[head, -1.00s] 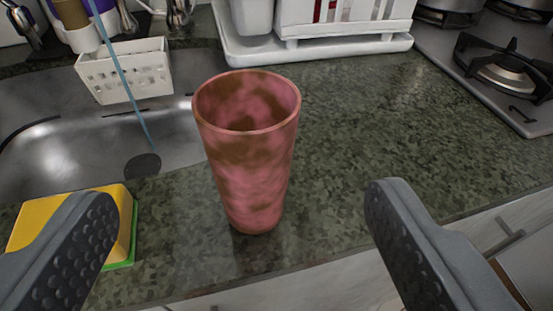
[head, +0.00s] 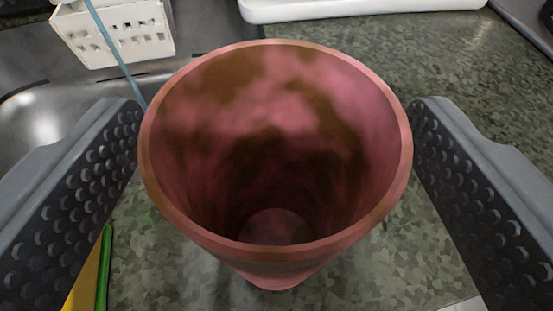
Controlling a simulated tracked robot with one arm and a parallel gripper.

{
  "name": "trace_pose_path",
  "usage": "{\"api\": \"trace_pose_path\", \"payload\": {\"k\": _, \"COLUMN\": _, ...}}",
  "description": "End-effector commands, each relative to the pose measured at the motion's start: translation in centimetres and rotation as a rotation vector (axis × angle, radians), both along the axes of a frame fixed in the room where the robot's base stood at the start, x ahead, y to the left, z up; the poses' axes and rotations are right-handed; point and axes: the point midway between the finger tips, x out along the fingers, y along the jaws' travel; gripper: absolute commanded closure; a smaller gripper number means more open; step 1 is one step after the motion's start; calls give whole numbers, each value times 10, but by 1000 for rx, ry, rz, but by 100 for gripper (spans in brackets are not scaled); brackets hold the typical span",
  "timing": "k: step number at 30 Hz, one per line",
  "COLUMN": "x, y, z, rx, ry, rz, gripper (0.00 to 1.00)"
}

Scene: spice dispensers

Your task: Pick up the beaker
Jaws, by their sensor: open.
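The beaker (head: 275,262) is a pink and brown mottled tumbler with a wide round mouth. It stands upright on the green speckled counter, in the middle of the head view, and I look down into it. It looks empty inside, with its round bottom showing. My gripper (head: 277,125) is open, with one dark dimpled finger on each side of the beaker near its rim. The left finger appears very close to the rim, and the right finger is close too. I cannot tell whether either touches it.
A steel sink (head: 35,115) lies at the left, with a white slotted basket (head: 118,35) and a thin blue stick near it. A white rack base (head: 350,8) stands behind. The counter (head: 455,75) is clear at right.

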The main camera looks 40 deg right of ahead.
Motion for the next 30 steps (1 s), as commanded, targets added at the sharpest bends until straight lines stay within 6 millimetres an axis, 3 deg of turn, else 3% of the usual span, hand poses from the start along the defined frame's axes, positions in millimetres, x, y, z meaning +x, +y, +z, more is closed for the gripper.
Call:
{"api": "trace_pose_path", "payload": {"k": 6, "x": 16, "y": -16, "z": -9, "rx": 1, "ry": 2, "rz": -1, "gripper": 21}}
{"api": "trace_pose_path", "payload": {"k": 14, "x": 18, "y": -18, "z": -9, "rx": 1, "ry": 1, "rz": 0, "gripper": 21}}
{"api": "trace_pose_path", "payload": {"k": 19, "x": 18, "y": -18, "z": -9, "rx": 1, "ry": 1, "rz": 0, "gripper": 66}}
{"api": "trace_pose_path", "payload": {"k": 20, "x": 18, "y": -18, "z": -8, "rx": 1, "ry": 1, "rz": 0, "gripper": 70}}
{"api": "trace_pose_path", "payload": {"k": 30, "x": 18, "y": -18, "z": -7, "rx": 1, "ry": 1, "rz": 0, "gripper": 70}}
